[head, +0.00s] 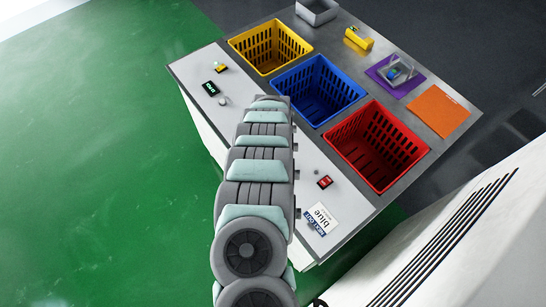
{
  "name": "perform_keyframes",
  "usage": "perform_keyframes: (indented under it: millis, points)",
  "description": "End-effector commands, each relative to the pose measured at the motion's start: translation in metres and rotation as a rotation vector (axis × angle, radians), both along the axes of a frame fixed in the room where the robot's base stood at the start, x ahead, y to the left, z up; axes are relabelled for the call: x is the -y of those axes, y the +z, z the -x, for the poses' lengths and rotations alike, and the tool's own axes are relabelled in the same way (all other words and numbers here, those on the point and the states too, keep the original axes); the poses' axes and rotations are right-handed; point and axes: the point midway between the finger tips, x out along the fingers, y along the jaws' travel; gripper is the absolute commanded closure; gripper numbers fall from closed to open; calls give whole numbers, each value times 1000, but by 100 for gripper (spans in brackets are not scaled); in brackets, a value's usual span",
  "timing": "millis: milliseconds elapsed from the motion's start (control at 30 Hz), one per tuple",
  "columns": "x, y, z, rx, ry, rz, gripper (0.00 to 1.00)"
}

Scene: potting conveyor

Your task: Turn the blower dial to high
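No dial marked as the blower's can be read in the head view. A small round pale knob (222,101) sits on the white panel (196,64) beside a black display (210,88) with green characters; its setting is too small to tell. A smaller grey round piece (316,172) sits near a red switch (325,182) further right on the same panel. My jointed arm reaches from the bottom over the panel, its far end near the blue basket. My gripper is hidden, so its state does not show.
Yellow (270,47), blue (319,89) and red (377,146) baskets stand empty in the counter. A yellow-marked switch (220,68) and a "blue" card (321,217) are on the panel. A purple mat (378,74) and orange mat (438,110) lie behind. A white vented housing (440,235) stands right.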

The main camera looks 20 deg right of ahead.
Motion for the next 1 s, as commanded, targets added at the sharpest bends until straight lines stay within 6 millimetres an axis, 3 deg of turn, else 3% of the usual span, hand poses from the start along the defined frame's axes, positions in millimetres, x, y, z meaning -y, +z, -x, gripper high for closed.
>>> perform_keyframes:
  millis: [467,500,767,1000]
  points:
    - [0,0,0,0,-17,0,100]
    - [0,0,0,1,-17,0,87]
    - [0,0,0,0,-16,0,65]
    - [0,0,0,0,-15,0,65]
